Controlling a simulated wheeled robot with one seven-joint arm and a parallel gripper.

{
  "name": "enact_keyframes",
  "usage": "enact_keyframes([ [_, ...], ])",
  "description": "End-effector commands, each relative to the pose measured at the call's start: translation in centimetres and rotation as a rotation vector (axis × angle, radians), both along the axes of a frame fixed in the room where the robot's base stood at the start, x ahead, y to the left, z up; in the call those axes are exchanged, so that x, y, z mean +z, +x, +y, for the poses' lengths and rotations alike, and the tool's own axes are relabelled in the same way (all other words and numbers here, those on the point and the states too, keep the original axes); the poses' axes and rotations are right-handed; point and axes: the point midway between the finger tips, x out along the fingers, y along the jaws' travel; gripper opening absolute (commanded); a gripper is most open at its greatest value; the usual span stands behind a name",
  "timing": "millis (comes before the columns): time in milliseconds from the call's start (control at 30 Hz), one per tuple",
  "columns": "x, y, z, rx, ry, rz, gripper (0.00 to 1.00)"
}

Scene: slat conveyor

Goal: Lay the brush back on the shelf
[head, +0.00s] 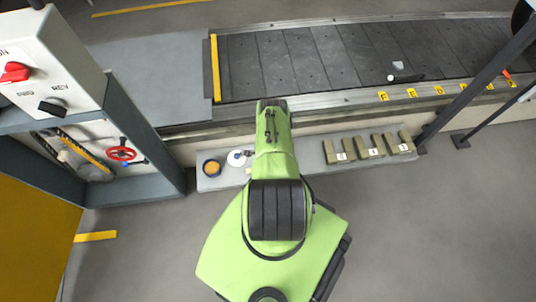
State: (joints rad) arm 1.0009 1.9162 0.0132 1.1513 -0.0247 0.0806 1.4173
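A low grey shelf (312,168) runs along the conveyor's near side. My green arm reaches forward over the middle of this shelf and hides part of it. My gripper is not visible, so whether it holds anything cannot be seen.
An orange-topped tin (211,168), a white round item (237,158) and numbered olive blocks (370,147) stand on the shelf. At left, a cabinet (145,135) holds a red handwheel (120,154) and tools below a switch box (50,65). Dark posts (478,85) stand at right.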

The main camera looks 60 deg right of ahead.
Motion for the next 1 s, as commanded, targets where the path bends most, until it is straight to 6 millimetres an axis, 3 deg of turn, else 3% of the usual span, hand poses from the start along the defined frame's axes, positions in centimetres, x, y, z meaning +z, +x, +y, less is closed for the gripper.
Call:
enact_keyframes([
  [400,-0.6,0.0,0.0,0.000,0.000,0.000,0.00],
  [433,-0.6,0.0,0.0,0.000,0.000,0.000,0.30],
  [600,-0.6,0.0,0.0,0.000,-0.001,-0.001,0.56],
  [867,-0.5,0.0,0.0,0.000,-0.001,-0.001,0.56],
  [1000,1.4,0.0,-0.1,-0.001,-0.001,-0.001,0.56],
])
